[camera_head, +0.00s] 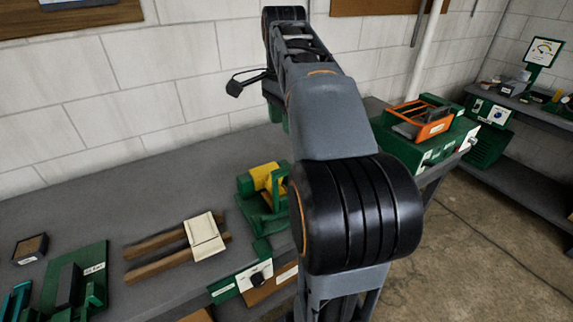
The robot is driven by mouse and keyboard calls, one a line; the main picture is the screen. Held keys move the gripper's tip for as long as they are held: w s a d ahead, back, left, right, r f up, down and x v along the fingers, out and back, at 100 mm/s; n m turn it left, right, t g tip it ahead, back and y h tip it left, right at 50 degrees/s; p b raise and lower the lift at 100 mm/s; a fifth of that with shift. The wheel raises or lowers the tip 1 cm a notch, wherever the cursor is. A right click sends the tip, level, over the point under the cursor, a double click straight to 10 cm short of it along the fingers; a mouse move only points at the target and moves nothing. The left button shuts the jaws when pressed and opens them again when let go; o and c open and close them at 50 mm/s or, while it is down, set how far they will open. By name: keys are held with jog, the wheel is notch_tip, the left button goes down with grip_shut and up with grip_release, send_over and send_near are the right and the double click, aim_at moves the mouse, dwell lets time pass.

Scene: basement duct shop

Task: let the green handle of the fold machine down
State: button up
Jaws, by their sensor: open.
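I cannot tell for sure which machine is the fold machine. A green machine with a yellow roller-like part (263,180) stands on the bench, just left of my arm and partly hidden by it. Another green machine (440,150) with an orange frame (433,128) on top stands to the right of my arm. A bit of green (277,115) shows behind my raised arm, mostly hidden.
The grey bench (150,200) runs along the block wall. On it lie wooden strips (160,266) with a pale block (204,234), a green plate fixture (92,268) and a small box (30,248). A green control panel (240,284) sits at the front edge.

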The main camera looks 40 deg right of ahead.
aim_at(286, 168)
jog(key=shift+m, duration=0.3)
jog(key=f, duration=0.4)
jog(key=f+b, duration=0.1)
jog(key=f, duration=0.8)
jog(key=shift+d+f, duration=0.1)
jog(key=shift+d, duration=0.15)
grip_shut()
